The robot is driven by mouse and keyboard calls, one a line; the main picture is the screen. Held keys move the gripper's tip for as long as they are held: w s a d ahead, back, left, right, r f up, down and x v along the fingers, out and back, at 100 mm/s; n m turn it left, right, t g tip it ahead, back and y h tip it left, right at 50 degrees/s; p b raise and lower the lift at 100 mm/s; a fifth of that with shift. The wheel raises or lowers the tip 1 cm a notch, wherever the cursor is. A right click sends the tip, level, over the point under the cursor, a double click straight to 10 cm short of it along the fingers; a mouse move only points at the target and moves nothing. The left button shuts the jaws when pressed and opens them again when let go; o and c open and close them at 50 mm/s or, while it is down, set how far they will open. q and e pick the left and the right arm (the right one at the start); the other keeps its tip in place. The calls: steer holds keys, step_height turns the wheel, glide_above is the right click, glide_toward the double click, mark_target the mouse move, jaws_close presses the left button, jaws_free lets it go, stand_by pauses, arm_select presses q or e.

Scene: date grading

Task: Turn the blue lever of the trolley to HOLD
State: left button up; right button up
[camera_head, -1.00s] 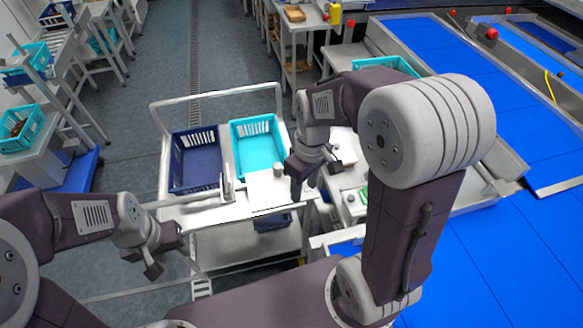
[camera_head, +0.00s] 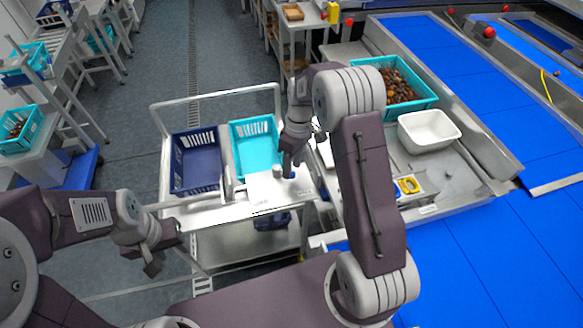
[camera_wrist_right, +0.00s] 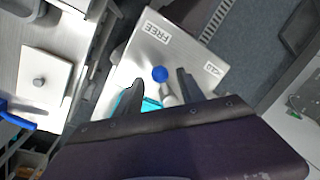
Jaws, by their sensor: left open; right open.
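The blue lever shows as a round blue knob (camera_wrist_right: 160,74) in the right wrist view, on a pale plate (camera_wrist_right: 190,48) on top of the trolley (camera_head: 226,213). One plate label reads FREE (camera_wrist_right: 156,31); another, partly legible, is at the right (camera_wrist_right: 212,69). The knob lies between the two labels' sides; its exact setting is hard to tell. My right gripper (camera_wrist_right: 158,82) is open, its fingers on either side of the knob, with no clear contact. In the head view it hangs over the plate (camera_head: 289,165). My left gripper (camera_head: 158,262) is open and empty, left of the trolley.
The trolley carries a dark blue crate (camera_head: 196,187) and a turquoise crate (camera_head: 238,125). To the right stand a white tub (camera_head: 430,145), a turquoise crate of dates (camera_head: 434,101) and a blue conveyor (camera_head: 420,40).

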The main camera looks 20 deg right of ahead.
step_height(320, 180, down, 2)
steer(key=shift+s+a, duration=0.1)
steer(key=shift+s, duration=0.05)
jaws_close()
